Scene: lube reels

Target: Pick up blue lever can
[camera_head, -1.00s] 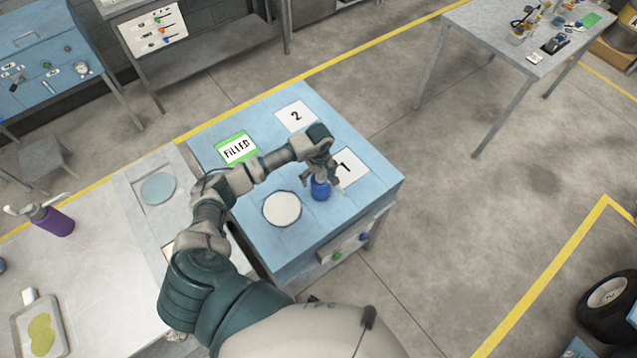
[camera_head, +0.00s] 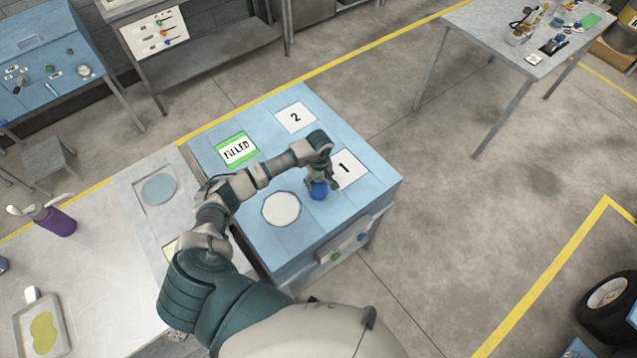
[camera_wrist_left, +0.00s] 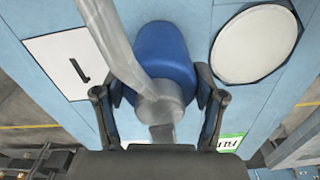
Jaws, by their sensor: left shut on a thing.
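The blue lever can (camera_head: 319,190) is on the blue workbench, between the white square marked 1 (camera_head: 347,168) and the white round disc (camera_head: 281,209). My left gripper (camera_head: 321,178) is over the can from above and shut on it. In the left wrist view the can (camera_wrist_left: 162,50) shows its blue body, a grey metal neck and a long grey spout or lever. The gripper's fingers (camera_wrist_left: 160,101) are on both sides of it. Whether the can's base touches the bench is hard to tell. My right gripper is not in view.
The blue bench (camera_head: 335,225) also has a green-edged FILLED card (camera_head: 237,149) and a square marked 2 (camera_head: 296,117). A cluttered grey table (camera_head: 490,45) is at upper right.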

